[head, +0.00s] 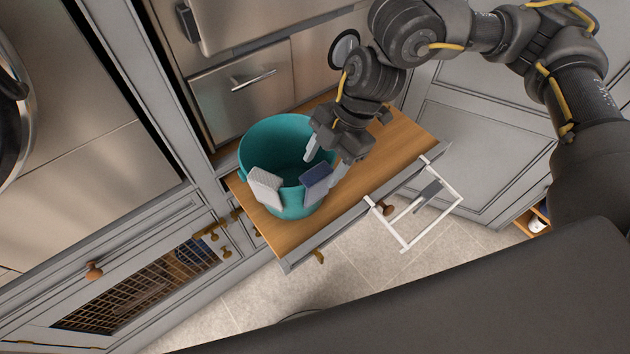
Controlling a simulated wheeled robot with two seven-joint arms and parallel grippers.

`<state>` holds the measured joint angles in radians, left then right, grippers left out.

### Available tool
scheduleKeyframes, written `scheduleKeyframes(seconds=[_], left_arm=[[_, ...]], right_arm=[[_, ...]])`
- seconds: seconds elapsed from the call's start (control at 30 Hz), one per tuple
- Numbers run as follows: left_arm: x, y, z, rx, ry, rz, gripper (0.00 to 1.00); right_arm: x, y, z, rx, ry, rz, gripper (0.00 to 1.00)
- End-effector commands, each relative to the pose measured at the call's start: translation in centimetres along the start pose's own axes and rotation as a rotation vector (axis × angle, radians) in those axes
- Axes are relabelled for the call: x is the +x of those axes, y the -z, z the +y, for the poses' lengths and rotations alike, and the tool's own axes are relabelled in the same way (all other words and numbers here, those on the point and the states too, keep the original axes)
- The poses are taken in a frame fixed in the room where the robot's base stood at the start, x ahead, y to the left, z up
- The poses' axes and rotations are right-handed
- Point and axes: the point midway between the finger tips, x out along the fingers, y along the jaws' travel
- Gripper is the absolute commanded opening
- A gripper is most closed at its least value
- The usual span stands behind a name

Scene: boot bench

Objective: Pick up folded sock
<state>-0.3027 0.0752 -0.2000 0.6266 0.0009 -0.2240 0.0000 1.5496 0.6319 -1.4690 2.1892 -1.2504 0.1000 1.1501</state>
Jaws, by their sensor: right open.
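A dark navy folded cloth piece (315,182), which looks like a folded sock, rests at the near right rim of a teal bucket (258,138). A light grey folded piece (264,188) sits at the near left rim of the same bucket. I cannot tell which of the two is the folded sock. My right gripper (323,166) points down over the bucket's right rim. Its fingers are apart, close to the navy piece, and I cannot tell whether they touch it. My left gripper is not in view.
The bucket stands on a pulled-out wooden shelf (396,142). A white wire rack (407,243) with a grey item (432,189) juts out at the shelf's right front. Grey cabinets and steel drawers (236,100) stand around it. The tiled floor (300,288) in front looks mostly clear.

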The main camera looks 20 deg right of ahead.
Motion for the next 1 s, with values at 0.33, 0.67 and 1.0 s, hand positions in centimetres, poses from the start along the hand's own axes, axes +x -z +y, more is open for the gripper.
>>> scheduleKeyframes(seconds=[0.33, 0.67, 1.0], left_arm=[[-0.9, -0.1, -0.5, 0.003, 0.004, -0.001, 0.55], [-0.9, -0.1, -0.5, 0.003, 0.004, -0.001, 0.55], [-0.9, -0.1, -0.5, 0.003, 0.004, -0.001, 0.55]], right_arm=[[4.2, -0.2, 0.0, 0.002, 0.002, 0.001, 0.55], [5.2, -0.3, 0.0, 0.000, 0.000, 0.001, 0.55], [5.1, -0.3, 0.0, 0.000, 0.000, 0.000, 0.14]])
